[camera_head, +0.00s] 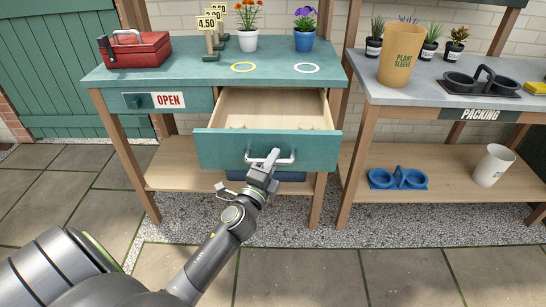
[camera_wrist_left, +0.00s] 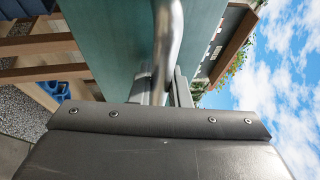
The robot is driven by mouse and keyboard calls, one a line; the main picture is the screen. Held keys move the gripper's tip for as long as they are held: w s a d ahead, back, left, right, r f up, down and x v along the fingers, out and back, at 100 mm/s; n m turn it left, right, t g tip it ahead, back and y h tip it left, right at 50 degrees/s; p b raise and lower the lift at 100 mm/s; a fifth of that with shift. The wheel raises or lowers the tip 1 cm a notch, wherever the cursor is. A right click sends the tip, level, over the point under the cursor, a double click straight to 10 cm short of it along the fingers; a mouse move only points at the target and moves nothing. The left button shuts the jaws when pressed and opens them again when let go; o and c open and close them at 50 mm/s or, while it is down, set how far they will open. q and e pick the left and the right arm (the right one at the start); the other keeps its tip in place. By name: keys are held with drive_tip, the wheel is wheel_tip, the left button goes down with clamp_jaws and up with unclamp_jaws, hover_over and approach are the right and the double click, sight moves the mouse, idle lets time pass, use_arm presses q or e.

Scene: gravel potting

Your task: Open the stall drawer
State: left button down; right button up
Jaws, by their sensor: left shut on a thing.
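The stall drawer (camera_head: 225,147) has a teal front and a pale wooden inside, and it stands pulled out from under the teal tabletop. Some low round shapes show inside it near the front. Its metal bar handle (camera_head: 287,160) is on the drawer front; the handle (camera_wrist_left: 168,35) also shows close up in the left wrist view. My left gripper (camera_head: 263,162) is shut on the handle, and in the left wrist view its fingers (camera_wrist_left: 163,88) are around the bar. My right gripper is not in view.
The teal stall top (camera_head: 190,76) bears a red toolbox (camera_head: 137,50), price signs and two potted flowers. A small closed drawer (camera_head: 135,101) with an OPEN sign is at left. The packing bench (camera_head: 360,90) stands close at right. Paving in front is open.

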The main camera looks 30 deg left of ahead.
use_arm(q)
drive_tip(key=c, duration=1.6)
unclamp_jaws()
drive_tip(key=shift+c, duration=0.2)
